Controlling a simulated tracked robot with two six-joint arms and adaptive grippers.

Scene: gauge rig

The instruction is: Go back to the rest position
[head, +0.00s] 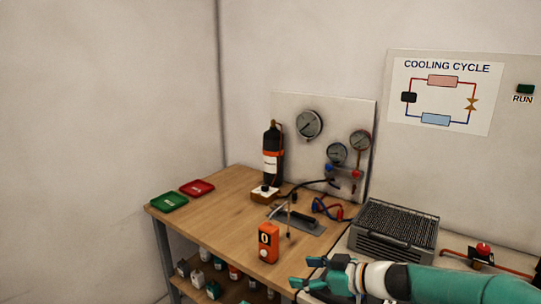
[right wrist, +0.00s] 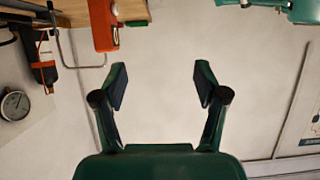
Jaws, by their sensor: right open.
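My right gripper (head: 301,273) comes in from the right in the head view, in front of the table's front edge. In the right wrist view its two fingers (right wrist: 160,88) are spread apart with nothing between them. An orange box marked 0 (head: 268,243) stands upright on the wooden table (head: 222,202), just left of and behind the gripper. It also shows at the top of the right wrist view (right wrist: 104,28), apart from the fingers.
A black bottle (head: 272,155) and a gauge panel (head: 350,110) stand at the back. Green (head: 167,202) and red (head: 197,187) trays lie at the left. A grey finned unit (head: 398,230) stands behind my right arm. A red valve (head: 483,250) is farther right.

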